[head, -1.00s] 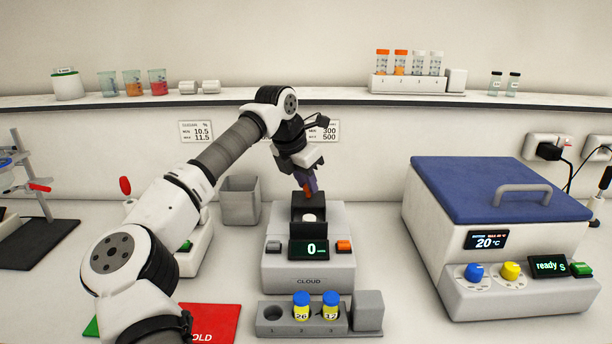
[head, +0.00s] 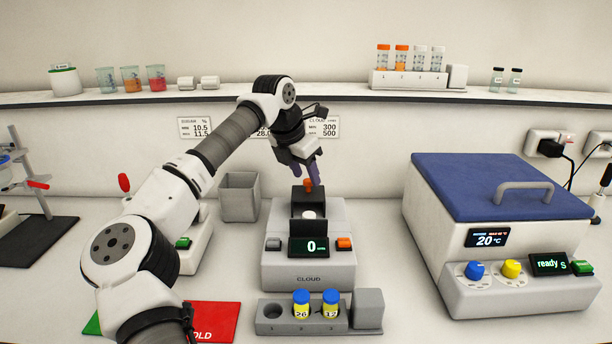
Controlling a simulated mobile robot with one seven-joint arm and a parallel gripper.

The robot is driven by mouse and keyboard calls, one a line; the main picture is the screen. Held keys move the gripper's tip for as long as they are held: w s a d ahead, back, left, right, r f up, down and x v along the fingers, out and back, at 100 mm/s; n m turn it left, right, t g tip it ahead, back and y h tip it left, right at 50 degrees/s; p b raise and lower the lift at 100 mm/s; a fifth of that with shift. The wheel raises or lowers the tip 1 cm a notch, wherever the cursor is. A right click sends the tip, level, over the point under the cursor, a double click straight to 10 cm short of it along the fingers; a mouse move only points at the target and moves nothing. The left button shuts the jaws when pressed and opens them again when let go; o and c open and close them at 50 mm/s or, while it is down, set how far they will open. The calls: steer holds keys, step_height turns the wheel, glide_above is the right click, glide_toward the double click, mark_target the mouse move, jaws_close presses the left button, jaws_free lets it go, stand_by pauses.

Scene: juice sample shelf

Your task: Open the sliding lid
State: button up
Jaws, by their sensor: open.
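The cloud meter (head: 283,260) is a grey box in the middle of the bench with a display reading 0. On its top is a black sliding lid part (head: 308,199) with a small orange-red knob (head: 308,185) at its back. A pale round spot (head: 309,214) shows in front of the black part; I cannot tell if it is the well's opening. My gripper (head: 305,176) is open, its purple fingers pointing down at the knob from above and behind. The fingers partly overlap the knob in view, so I cannot tell whether they touch it.
A rack with two blue-capped vials (head: 301,304) stands in front of the meter. A grey bin (head: 239,197) is close behind left. A blue-lidded bath (head: 501,187) stands to the right. A shelf (head: 330,95) with beakers and tubes runs along the back wall.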

steer(key=b+v, duration=0.1)
steer(key=v, duration=1.1)
steer(key=shift+r, duration=0.3)
steer(key=shift+s+f, duration=0.1)
steer(key=shift+s, duration=0.05)
